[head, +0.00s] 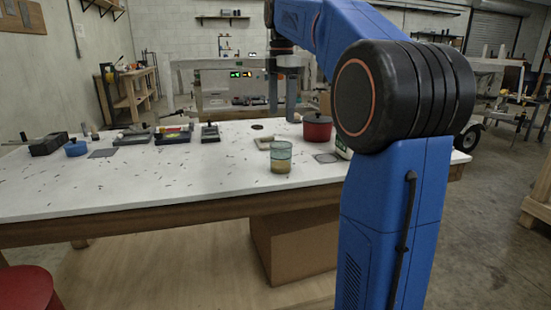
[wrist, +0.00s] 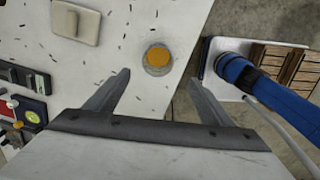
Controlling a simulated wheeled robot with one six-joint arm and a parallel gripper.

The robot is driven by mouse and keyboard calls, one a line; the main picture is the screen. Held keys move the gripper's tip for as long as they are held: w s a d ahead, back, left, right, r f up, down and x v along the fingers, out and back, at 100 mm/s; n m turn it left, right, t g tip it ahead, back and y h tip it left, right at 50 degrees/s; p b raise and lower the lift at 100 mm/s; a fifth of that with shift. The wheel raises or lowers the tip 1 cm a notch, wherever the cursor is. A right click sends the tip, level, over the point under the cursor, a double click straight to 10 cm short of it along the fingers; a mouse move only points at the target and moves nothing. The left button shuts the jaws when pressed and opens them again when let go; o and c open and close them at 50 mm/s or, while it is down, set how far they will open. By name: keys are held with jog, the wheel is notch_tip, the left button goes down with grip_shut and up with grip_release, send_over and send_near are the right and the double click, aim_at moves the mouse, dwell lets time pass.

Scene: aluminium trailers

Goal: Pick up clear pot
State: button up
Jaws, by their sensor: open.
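The clear pot (head: 281,157) is a see-through greenish container with tan contents in its lower part. It stands upright on the white table near its front edge. In the wrist view the clear pot (wrist: 157,59) shows from above as a round shape with an orange-yellow middle. My gripper (head: 282,110) points down above the table, and in the picture it is above the pot. Its two fingers are apart with nothing between them. In the wrist view the pot lies just beyond the fingertips of my gripper (wrist: 159,78), roughly centred between them.
A red lidded pot (head: 317,128) stands behind and right of the clear pot. A small beige tray (wrist: 76,22) lies nearby. The white table (head: 120,185) has open space left of the pot, with small dark flecks.

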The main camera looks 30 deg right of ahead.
aim_at(282, 158)
jog(key=shift+n, duration=0.3)
jog(key=f, duration=1.7)
jog(key=shift+w+d, duration=0.3)
jog(key=shift+d, duration=0.05)
jog(key=c, duration=1.2)
